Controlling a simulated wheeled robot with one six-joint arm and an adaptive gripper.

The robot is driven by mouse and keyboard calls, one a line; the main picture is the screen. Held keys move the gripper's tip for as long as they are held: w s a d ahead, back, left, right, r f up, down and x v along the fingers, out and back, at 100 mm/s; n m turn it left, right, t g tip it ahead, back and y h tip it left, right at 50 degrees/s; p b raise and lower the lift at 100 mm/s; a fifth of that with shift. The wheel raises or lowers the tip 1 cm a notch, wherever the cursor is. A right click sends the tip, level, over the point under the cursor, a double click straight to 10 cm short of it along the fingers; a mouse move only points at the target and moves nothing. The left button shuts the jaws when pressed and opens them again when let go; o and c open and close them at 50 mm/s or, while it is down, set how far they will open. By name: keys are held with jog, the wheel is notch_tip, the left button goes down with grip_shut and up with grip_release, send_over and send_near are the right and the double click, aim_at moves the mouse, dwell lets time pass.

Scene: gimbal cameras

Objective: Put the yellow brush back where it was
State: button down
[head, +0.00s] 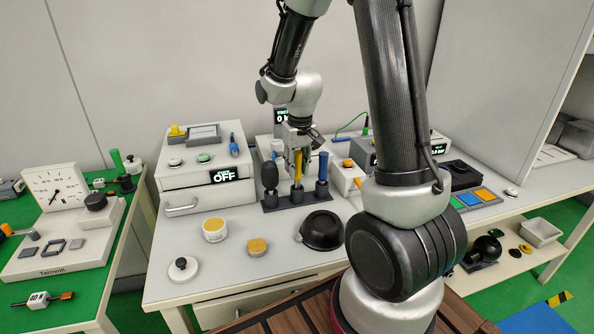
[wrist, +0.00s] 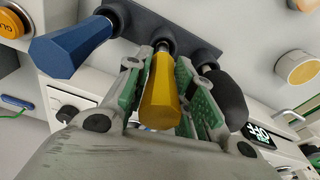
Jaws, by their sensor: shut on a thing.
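The yellow brush (head: 298,164) stands upright, handle up, in the middle of a dark rack (head: 286,203) on the white table. My gripper (head: 297,148) is above it with its fingers around the yellow handle. In the wrist view my gripper (wrist: 165,95) has its green-padded fingers on both sides of the yellow handle (wrist: 162,90). The handle's lower end meets the rack (wrist: 195,42) at its middle place; whether it is fully seated I cannot tell.
A blue-handled tool (head: 322,168) stands close on the right in the rack, and a dark rounded tool (head: 269,176) on the left. A black bowl (head: 321,231) lies in front. A drawer box (head: 205,175) marked OFF stands left.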

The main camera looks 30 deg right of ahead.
jog(key=shift+f, duration=0.65)
jog(key=c, duration=1.2)
grip_release()
jog(key=shift+f, duration=0.15)
jog(key=r, duration=0.4)
jog(key=s+r, duration=0.1)
jog(key=r, duration=0.7)
jog(key=shift+s+r, duration=0.1)
jog(key=shift+s, duration=0.2)
jog(key=s+r+t, duration=0.1)
jog(key=s+r, duration=0.3)
jog(key=s, duration=0.6)
jog(key=s+r+t, duration=0.1)
jog(key=s+r, duration=0.3)
jog(key=s, duration=0.7)
jog(key=shift+s+d+r+t, duration=0.25)
jog(key=shift+d+r+t, duration=0.1)
jog(key=shift+d+t, duration=0.1)
